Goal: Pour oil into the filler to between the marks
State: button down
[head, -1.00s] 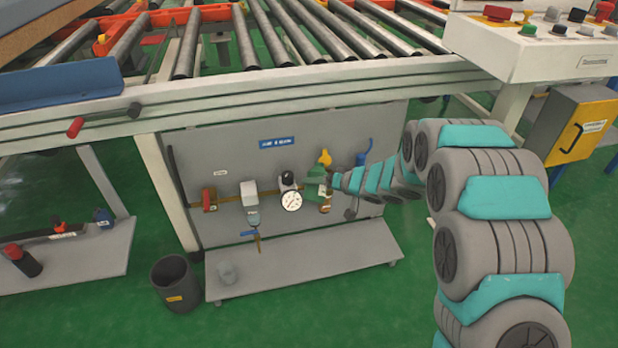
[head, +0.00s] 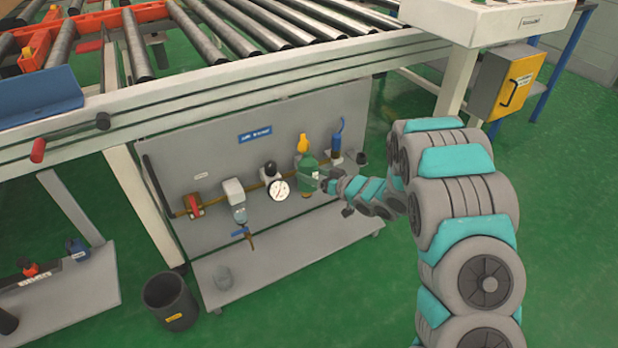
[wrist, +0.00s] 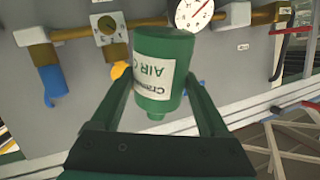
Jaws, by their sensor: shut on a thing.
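A green oil bottle (head: 308,172) with a pale label is held upright in front of the grey panel. In the wrist view the bottle (wrist: 162,75) appears upside down, its neck toward the bottom of the picture. My gripper (head: 322,180) is shut on it, with one finger on each side. A yellow part (head: 303,143) stands just behind and above the bottle; it also shows in the wrist view (wrist: 118,70). An amber part (head: 306,193) shows below the bottle. The bottle partly hides this unit, so I cannot make out the filler's opening, oil level or marks.
A pressure gauge (head: 279,190) is close left of the bottle, and a blue-handled part (head: 336,143) is to its right. A red valve (head: 194,206) and a clear-bowled unit (head: 238,205) are farther left. The roller conveyor's rail (head: 250,75) runs above. A bin (head: 168,300) stands on the floor.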

jog(key=shift+w+f+n+t+y+b, duration=0.4)
jog(key=shift+f+n+t+y+b, duration=0.4)
jog(key=shift+b, duration=3.65)
jog(key=shift+w+r+n+t+b, duration=0.15)
jog(key=shift+r+n+t+b, duration=0.2)
jog(key=shift+b, duration=0.85)
jog(key=shift+w+r, duration=0.15)
jog(key=shift+r, duration=0.05)
